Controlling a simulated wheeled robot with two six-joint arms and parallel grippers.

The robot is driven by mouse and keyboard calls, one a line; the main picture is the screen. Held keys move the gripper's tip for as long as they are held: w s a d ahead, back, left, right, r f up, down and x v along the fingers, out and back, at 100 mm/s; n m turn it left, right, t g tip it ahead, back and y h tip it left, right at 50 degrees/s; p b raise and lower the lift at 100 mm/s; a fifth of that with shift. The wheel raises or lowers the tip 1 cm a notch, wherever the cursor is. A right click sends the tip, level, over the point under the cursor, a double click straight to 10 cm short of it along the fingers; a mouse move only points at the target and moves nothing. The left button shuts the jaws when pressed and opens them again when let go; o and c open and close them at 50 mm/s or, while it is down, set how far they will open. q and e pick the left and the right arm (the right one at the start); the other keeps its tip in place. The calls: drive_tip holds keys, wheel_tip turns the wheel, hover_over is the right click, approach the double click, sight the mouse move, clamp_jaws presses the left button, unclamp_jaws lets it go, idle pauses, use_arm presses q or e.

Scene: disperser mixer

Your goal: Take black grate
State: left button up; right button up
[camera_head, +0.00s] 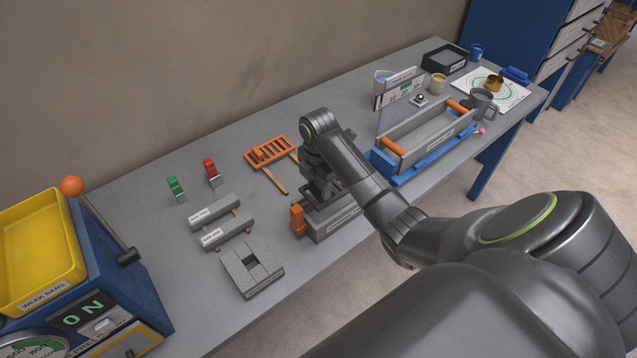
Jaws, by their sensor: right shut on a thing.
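My right gripper (320,192) points down over a dark grey labelled piece (341,219) with an orange upright end (298,221), near the middle of the table. It is shut on this piece as far as I can see; the fingertips are partly hidden by the gripper's own body. I cannot see grate bars on the piece. An orange slotted grate (270,152) with wooden-looking handles lies just behind and left of the gripper. My left gripper is not in view.
Two grey labelled bars (226,232), a grey slotted block (253,268), and green (176,188) and red (212,172) pieces lie left. A blue machine with a yellow tray (38,246) stands far left. A grey box with orange handles (430,127) sits right; cups and a black tray (446,58) stand behind.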

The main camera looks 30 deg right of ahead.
drive_tip(key=shift+r, duration=1.6)
drive_tip(key=shift+s+f, duration=0.1)
